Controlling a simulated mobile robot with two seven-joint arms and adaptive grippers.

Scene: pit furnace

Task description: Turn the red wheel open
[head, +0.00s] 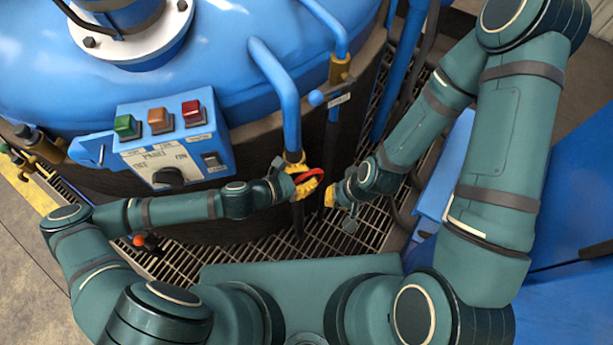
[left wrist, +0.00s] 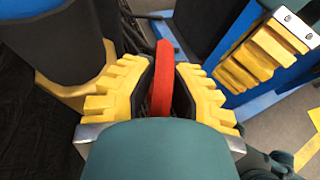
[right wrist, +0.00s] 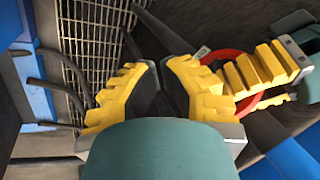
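The red wheel (head: 308,187) is small and sits low on the front of the blue furnace, below a bent blue pipe. My left gripper (head: 301,183) is at it. In the left wrist view, the wheel's rim (left wrist: 163,75) stands between the two yellow fingers, close to both pads. My right gripper (head: 334,194) is just right of the wheel, apart from it. In the right wrist view, its fingertips (right wrist: 160,66) nearly meet with nothing between them. There the red wheel (right wrist: 236,54) is partly hidden behind yellow fingers.
A blue control box (head: 165,142) with green, orange and red buttons is on the furnace's left front. Blue pipes (head: 283,90) rise above the wheel. A metal grating floor (head: 270,240) lies below. My two grippers are close together, with little room between them.

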